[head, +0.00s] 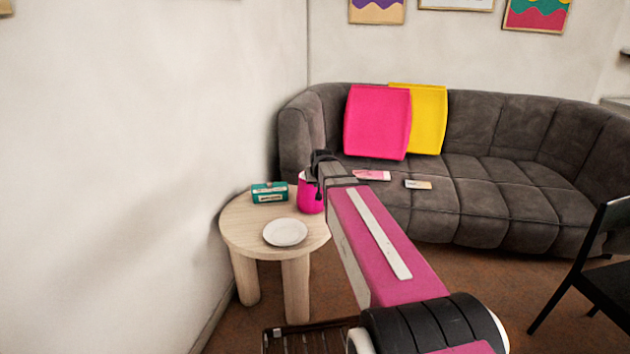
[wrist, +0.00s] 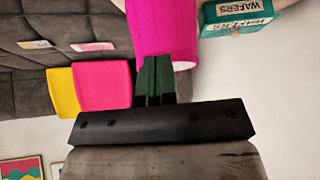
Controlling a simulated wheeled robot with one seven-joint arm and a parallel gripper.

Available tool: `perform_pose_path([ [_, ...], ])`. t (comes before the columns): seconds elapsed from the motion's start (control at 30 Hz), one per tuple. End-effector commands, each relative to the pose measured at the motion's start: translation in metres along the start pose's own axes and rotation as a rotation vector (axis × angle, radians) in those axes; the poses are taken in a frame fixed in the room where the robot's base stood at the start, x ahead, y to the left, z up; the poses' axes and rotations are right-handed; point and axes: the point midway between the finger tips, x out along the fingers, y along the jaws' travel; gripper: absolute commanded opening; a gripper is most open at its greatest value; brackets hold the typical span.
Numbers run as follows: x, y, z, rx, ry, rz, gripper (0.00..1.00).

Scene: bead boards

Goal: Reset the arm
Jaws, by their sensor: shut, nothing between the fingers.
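My arm, pink with a white stripe, reaches forward from the lower right in the head view. The pink vessel (head: 309,195) stands on the table, partly hidden by my gripper and arm in the head view.
A teal wafers box (head: 269,192) and a white plate (head: 285,232) are on the table. A grey sofa (head: 490,191) with a pink cushion (head: 377,122) and a yellow cushion (head: 429,118) stands behind. A black chair (head: 605,275) is at right. A wall bounds the left.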

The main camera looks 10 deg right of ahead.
Motion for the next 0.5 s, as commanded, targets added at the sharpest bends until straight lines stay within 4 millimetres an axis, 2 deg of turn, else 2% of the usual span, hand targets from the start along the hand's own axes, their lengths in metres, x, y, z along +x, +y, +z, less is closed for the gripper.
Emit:
perform_pose_path([
  [0.03, -0.009, 0.0, 0.013, 0.0, 0.0, 0.0, 0.0],
  [0.3, -0.039, 0.0, 0.055, 0.0, 0.001, 0.0, 0.0],
  [0.5, -0.045, 0.0, 0.076, 0.001, -0.02, 0.0, 0.0],
])
